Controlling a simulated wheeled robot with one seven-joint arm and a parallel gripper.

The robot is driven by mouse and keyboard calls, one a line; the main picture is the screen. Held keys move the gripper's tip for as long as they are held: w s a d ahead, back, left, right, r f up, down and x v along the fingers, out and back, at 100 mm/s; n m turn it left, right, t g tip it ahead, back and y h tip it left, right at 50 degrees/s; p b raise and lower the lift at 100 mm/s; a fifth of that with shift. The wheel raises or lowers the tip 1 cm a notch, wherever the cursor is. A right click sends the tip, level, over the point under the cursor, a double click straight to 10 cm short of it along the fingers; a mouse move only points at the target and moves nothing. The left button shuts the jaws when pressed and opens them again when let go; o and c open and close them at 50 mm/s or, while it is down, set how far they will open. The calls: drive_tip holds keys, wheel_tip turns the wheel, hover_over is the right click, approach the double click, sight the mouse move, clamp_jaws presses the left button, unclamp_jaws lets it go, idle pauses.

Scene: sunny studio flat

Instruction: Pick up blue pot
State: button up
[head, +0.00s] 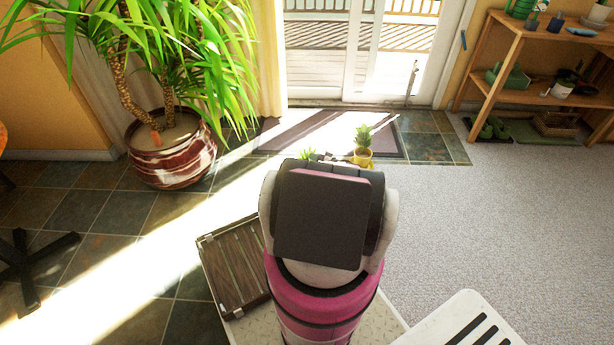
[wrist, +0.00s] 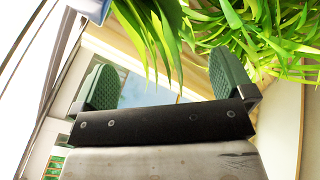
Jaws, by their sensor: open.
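In the wrist view, my gripper (wrist: 163,80) is open, with its two green-padded fingers wide apart and no object held between them. A pale blue piece (wrist: 92,8) at the top left edge may be part of the blue pot; it is mostly cut off. Long green leaves (wrist: 150,35) hang near it and cross the view between the fingers. In the head view, my arm hides my gripper and what is directly behind it. A small green plant (head: 308,155) peeks out just beyond the arm; its pot is hidden.
A large red-and-white planter (head: 170,165) stands left. A wooden shelf (head: 490,62) holds small dark blue pots (head: 556,24).

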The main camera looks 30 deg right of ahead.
drive_tip(key=shift+x, duration=1.2)
drive_tip(key=c, duration=1.7)
clamp_jaws()
drive_tip(key=shift+r, duration=0.15)
